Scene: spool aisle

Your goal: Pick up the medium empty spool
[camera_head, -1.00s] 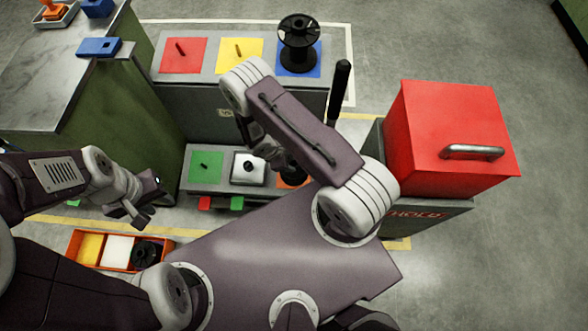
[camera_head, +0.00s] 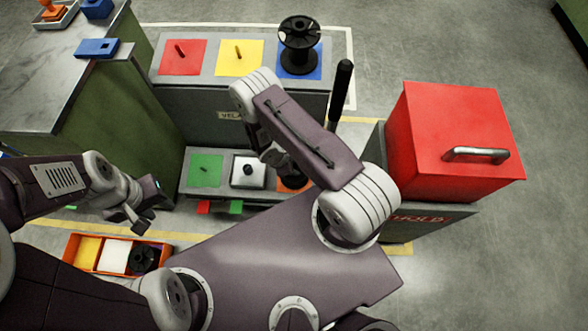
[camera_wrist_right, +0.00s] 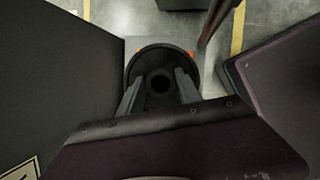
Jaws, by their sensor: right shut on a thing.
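A black spool (camera_wrist_right: 142,66) with a round flange and a central hole shows in the right wrist view. My right gripper (camera_wrist_right: 159,82) is shut on it, with one finger on each side of the hub. In the head view the spool (camera_head: 293,183) is mostly hidden by my right arm, over the orange patch at the right end of the lower shelf. I cannot tell whether it touches the shelf. A larger black spool (camera_head: 299,45) stands upright on the blue patch above. My left gripper (camera_head: 147,211) hangs empty above the orange bin; its finger opening is unclear.
The orange bin (camera_head: 72,262) on the floor holds yellow and white sections and a small black spool (camera_head: 143,259). A red box (camera_head: 450,140) stands at right. A dark upright handle (camera_head: 341,90) rises close behind my right arm. A green-sided bench (camera_head: 150,130) is at left.

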